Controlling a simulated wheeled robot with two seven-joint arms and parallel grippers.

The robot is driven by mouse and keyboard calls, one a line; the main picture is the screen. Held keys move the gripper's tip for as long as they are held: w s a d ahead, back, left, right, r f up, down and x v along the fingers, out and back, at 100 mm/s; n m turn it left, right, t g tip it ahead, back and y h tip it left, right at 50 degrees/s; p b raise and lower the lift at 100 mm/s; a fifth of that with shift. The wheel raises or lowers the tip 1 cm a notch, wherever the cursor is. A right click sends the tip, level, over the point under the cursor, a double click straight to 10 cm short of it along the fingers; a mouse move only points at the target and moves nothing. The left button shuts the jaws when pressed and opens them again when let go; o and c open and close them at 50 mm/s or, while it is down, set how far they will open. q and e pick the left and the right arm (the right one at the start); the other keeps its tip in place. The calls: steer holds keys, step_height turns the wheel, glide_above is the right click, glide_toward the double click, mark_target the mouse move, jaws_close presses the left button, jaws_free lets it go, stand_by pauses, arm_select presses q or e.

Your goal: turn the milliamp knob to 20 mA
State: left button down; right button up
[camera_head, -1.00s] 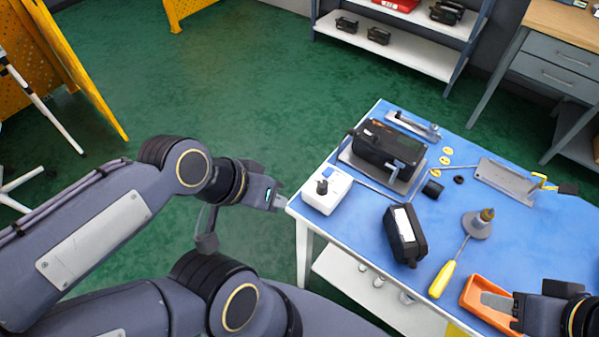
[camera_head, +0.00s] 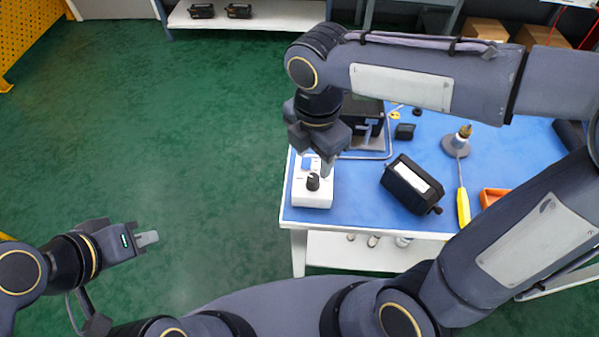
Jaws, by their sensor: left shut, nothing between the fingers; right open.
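The black milliamp knob (camera_head: 313,182) stands on top of a small white box (camera_head: 312,201), at the left edge of the blue table. A blue patch shows on the box behind the knob. No scale or reading is legible. My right gripper (camera_head: 325,168) points down just above and behind the knob, slightly to its right. It is open; its fingers partly overlap the box in the view, and I cannot tell whether they touch anything. My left gripper (camera_head: 150,238) is shut and empty, over the green floor left of the table.
A black device with a white label (camera_head: 412,184) lies right of the box. A larger black unit (camera_head: 362,111) is behind, partly hidden by my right arm.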

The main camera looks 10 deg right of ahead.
mark_target(313, 177)
step_height(313, 177, down, 7)
steer(key=shift+d+r+b, duration=0.1)
steer(key=shift+r+b, duration=0.05)
steer(key=shift+b, duration=0.3)
steer(key=c, duration=1)
